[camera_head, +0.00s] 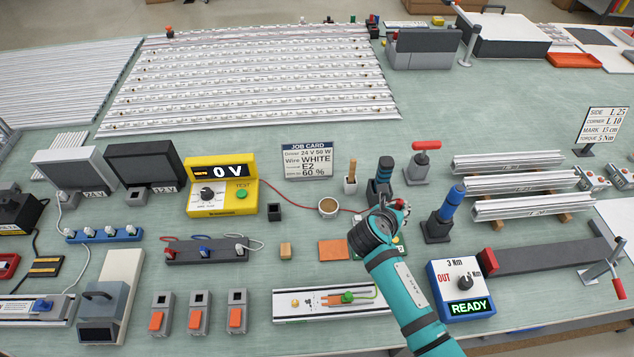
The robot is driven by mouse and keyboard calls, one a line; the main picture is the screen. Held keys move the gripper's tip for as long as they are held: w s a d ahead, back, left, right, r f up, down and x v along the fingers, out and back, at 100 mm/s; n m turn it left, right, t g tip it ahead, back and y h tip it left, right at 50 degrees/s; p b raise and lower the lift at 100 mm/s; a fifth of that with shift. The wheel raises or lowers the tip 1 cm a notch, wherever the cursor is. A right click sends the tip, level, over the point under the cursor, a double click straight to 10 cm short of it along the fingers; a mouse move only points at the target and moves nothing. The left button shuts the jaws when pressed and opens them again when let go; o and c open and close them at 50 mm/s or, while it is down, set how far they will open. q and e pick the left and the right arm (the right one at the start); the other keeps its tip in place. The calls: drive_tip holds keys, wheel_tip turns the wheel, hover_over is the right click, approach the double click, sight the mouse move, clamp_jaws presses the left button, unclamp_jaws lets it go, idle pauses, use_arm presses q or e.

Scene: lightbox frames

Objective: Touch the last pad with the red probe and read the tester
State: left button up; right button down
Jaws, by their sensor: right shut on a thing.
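The yellow tester (221,186) stands left of centre, its display reading 0 V. A thin red lead runs from the tester to the right and ends near my right gripper (394,206). My right gripper is shut on a small red item, which I take to be the red probe (398,204); the fingers hide most of it. A green board (400,243) shows only partly behind my right wrist, and its pads cannot be made out. I cannot tell whether the probe tip touches anything. My left gripper is not in view.
A job card (307,163) stands behind the middle. A wooden-handled tool in a holder (350,183), a blue-handled tool (444,215) and a red-topped stand (420,165) surround the gripper. The LED strip panel (255,75) lies behind. A READY box (462,289) sits front right.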

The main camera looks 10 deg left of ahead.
drive_tip(key=d+m+g+h, duration=0.2)
drive_tip(key=m, duration=0.1)
drive_tip(key=shift+s+d+f+h, duration=0.15)
drive_tip(key=shift+d+f+h, duration=0.05)
drive_tip(key=shift+h, duration=0.1)
drive_tip(key=shift+d, duration=0.1)
drive_tip(key=shift+f+b, duration=0.95)
drive_tip(key=shift+f, duration=1.45)
drive_tip(key=shift+p, duration=0.45)
drive_tip(key=shift+f+b, duration=0.4)
drive_tip(key=shift+f, duration=0.2)
